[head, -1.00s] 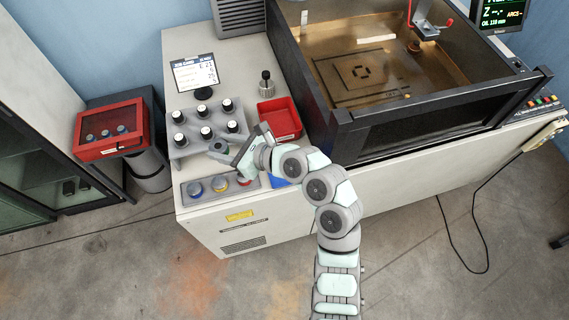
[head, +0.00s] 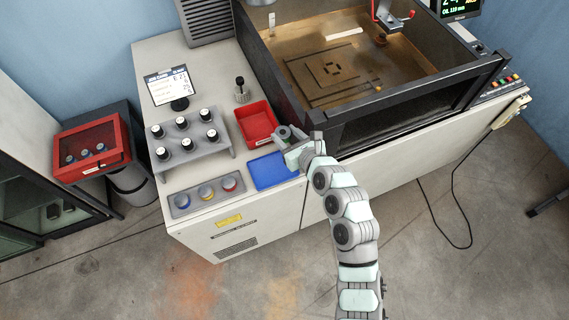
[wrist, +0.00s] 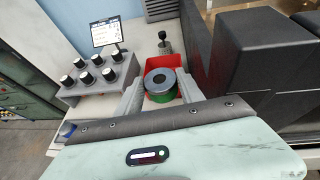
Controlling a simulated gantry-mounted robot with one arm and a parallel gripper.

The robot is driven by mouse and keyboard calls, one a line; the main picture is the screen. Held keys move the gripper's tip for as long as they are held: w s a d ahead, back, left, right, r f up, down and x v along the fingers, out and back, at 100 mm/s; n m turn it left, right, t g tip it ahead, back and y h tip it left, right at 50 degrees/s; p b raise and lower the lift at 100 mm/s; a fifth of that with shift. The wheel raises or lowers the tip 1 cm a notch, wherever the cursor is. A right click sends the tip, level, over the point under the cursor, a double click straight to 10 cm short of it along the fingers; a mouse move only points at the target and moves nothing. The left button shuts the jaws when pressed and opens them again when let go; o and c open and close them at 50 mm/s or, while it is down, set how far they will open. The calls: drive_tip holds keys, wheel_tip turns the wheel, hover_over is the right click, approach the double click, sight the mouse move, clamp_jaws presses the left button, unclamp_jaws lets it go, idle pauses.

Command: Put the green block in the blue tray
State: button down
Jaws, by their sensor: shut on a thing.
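The green block (wrist: 163,97) is a round piece with a grey top and a hole in its middle. It sits between the fingers of my gripper (wrist: 160,86) in the wrist view. In the head view my gripper (head: 286,134) is shut on it, just right of the red tray and above the blue tray's far right corner. The block is small there and partly hidden by the fingers. The blue tray (head: 270,172) is flat, looks empty and lies near the bench's front edge. My gripper is not over its middle.
The red tray (head: 257,123) lies behind the blue tray. The dark-walled tank (head: 330,142) rises close on the right.

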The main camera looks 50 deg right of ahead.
drive_tip(key=b, duration=0.4)
hover_over(285, 169)
wheel_tip(285, 169, down, 14)
drive_tip(key=shift+s+f, duration=0.1)
drive_tip(key=shift+f, duration=0.1)
drive_tip(key=shift+f+b, duration=0.7)
drive_tip(key=shift+f, duration=1.15)
drive_tip(key=shift+f, duration=0.2)
drive_tip(key=c, duration=0.7)
unclamp_jaws()
drive_tip(key=shift+r, duration=0.25)
drive_tip(key=p+v, duration=0.1)
drive_tip(key=v, duration=1.1)
drive_tip(key=shift+f, duration=0.15)
